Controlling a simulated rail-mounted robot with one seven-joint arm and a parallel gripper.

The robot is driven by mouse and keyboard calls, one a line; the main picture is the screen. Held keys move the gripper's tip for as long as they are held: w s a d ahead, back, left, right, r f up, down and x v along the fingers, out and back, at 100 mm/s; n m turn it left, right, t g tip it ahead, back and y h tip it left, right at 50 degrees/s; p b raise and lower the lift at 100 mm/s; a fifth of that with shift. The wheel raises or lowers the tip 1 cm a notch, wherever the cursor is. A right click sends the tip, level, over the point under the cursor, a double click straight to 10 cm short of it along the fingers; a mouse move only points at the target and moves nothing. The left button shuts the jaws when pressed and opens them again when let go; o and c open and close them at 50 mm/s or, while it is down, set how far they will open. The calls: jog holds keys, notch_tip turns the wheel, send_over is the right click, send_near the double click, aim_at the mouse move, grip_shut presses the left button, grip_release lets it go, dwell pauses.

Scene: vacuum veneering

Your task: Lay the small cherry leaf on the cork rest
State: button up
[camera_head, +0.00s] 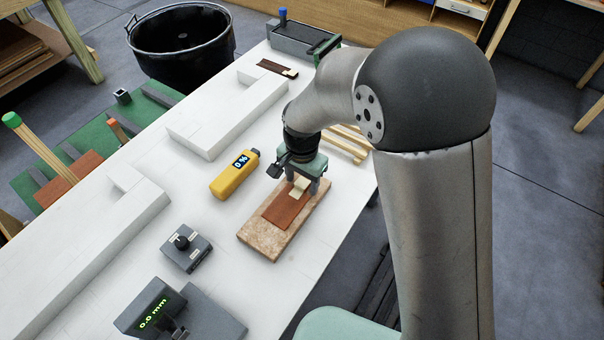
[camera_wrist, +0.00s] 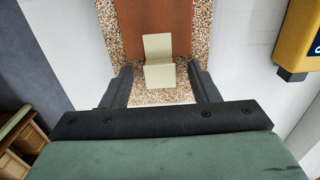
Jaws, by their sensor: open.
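The cherry leaf (camera_head: 287,209) is a flat reddish-brown sheet lying on the speckled cork rest (camera_head: 262,240). It also shows in the wrist view (camera_wrist: 131,22), with the cork (camera_wrist: 112,42) visible around it. A pale cream tab (camera_head: 299,188) sits at the leaf's near end in the wrist view (camera_wrist: 158,62), partly over the leaf and partly over the cork. My gripper (camera_head: 306,188) is open above this end of the rest. In the wrist view its two fingers (camera_wrist: 160,80) stand apart on either side of the tab, with gaps showing. Whether the fingertips touch the cork is unclear.
A yellow meter (camera_head: 230,178) reading "0 %" stands left of the cork rest. A grey knob box (camera_head: 186,248) and a "0.0 mm" gauge (camera_head: 158,310) are nearer. Pale wooden strips (camera_head: 345,145) lie behind my gripper. A dark leaf with a pale tab (camera_head: 275,67) lies at the far end.

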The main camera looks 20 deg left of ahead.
notch_tip(320, 180, up, 17)
jog(key=b, duration=0.1)
jog(key=shift+r+b, duration=0.2)
jog(key=shift+b, duration=0.15)
jog(key=s+d+r+p, duration=0.1)
jog(key=d+r+p, duration=0.2)
jog(key=d, duration=0.6)
jog(key=s+d+r+n+t+p, duration=0.1)
jog(key=s+d+r+p, duration=0.15)
jog(key=d, duration=0.65)
jog(key=s+d+r+p, duration=0.1)
jog(key=d+r+p, duration=0.2)
jog(key=d, duration=0.5)
jog(key=s+d+n+p, duration=0.1)
jog(key=s+d+p, duration=0.1)
jog(key=s+d, duration=0.5)
jog(key=shift+s+d+p, duration=0.15)
jog(key=shift+d+p, duration=0.15)
jog(key=shift+d, duration=0.25)
